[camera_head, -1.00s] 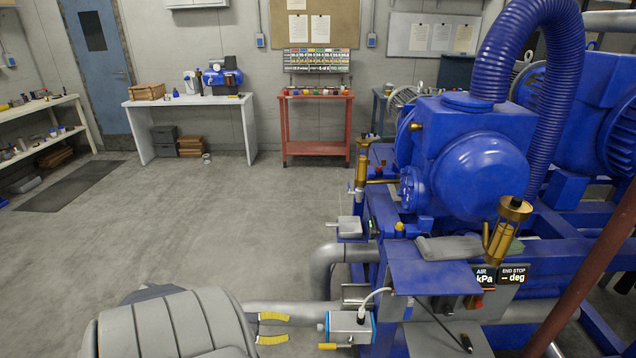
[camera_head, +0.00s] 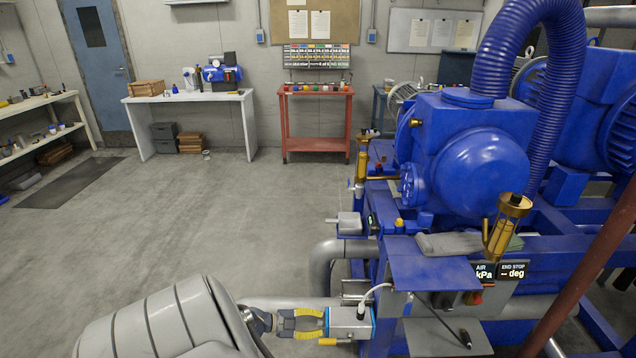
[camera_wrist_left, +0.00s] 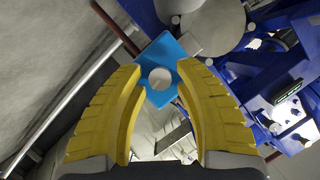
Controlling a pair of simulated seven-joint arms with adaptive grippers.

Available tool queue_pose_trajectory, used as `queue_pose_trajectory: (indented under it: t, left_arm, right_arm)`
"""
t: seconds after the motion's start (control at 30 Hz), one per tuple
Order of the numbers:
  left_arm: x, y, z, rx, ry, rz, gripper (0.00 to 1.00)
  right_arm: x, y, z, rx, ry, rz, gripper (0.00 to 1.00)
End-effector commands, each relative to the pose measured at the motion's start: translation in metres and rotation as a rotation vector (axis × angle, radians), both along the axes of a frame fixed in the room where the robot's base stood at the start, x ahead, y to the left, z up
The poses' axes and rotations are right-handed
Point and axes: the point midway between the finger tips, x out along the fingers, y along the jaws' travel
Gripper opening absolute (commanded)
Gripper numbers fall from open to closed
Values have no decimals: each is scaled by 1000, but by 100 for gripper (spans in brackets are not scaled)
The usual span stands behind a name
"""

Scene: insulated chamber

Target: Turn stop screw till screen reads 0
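The valve actuator box (camera_head: 350,325) is grey-white with a blue end plate and sits on the pipe at the bottom middle. In the left wrist view its blue plate (camera_wrist_left: 166,50) carries a round grey screw head (camera_wrist_left: 160,79). My left gripper (camera_head: 320,323) has yellow fingers and is at the left face of the box. In the left wrist view the fingers (camera_wrist_left: 160,72) are spread, with the screw head between them; contact cannot be told. The END STOP screen (camera_head: 513,271) shows a dash and "deg". My right gripper is not in view.
The blue machine (camera_head: 470,170) fills the right side, with a blue shelf (camera_head: 435,268) above and right of the box. The floor at left is open.

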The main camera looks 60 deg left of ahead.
Motion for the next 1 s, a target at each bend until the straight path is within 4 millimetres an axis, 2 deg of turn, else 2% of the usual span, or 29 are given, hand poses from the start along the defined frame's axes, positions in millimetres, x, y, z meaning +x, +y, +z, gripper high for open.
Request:
queue_pose_trajectory:
  t: [0.4,0.67,1.0]
  left_arm:
    - [2,-1,0,0,-1,0,32]
    - [2,-1,0,0,-1,0,1]
    - [3,-1,0,-35,21,0,0]
  right_arm:
    - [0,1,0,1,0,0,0]
    - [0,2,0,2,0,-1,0]
    - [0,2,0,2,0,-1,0]
